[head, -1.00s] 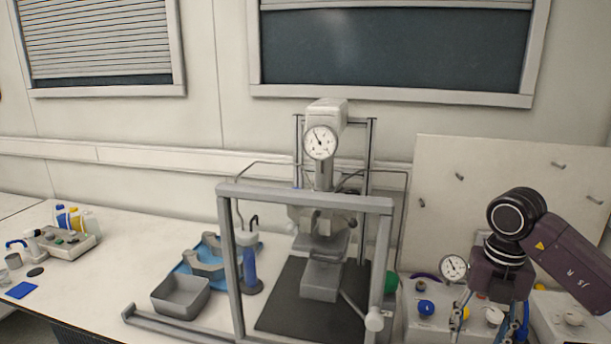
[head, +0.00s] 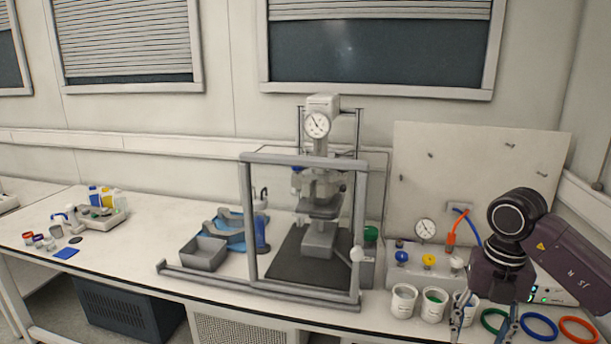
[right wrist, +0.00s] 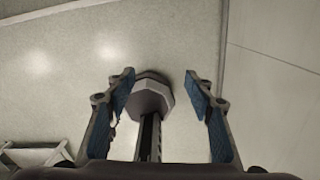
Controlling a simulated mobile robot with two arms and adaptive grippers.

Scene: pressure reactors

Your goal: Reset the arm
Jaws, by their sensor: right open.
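My right arm (head: 555,250) is raised at the right of the head view, with its gripper (head: 484,325) hanging down in front of the bench's right part. In the right wrist view the right gripper (right wrist: 160,88) is open, its two blue-padded fingers wide apart with nothing held between them. Pale floor (right wrist: 180,40) shows beyond the fingers. My left arm and gripper are not in view.
A reactor press (head: 320,185) stands behind a grey frame (head: 247,220) mid-bench. White cups (head: 403,302), coloured rings (head: 538,327) and a valve panel (head: 405,280) are at right. A grey bin (head: 203,252) and blue tray (head: 226,230) lie left.

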